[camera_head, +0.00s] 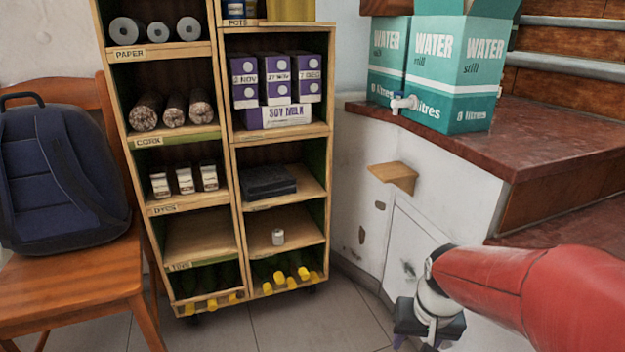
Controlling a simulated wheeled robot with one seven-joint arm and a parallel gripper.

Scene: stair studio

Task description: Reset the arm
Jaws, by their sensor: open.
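My gripper (418,340) is at the lower right, at the end of my red and white arm. It points down, and its dark body shows with parts of the fingers below it. The jaws are open, and nothing shows between them. The fingers run close to the bottom edge of the picture, so their lowest part is hard to make out. The gripper is to the right of the shelf unit (236,205) and in front of the low white wall (440,200), apart from the shelf.
A small grey-white can (278,237) stands on a lower right shelf, below a dark folded item (268,181). A wooden chair (75,285) with a blue backpack (62,175) is at left. Water boxes (440,65) stand on the red ledge (530,140). Tiled floor (310,320) is clear.

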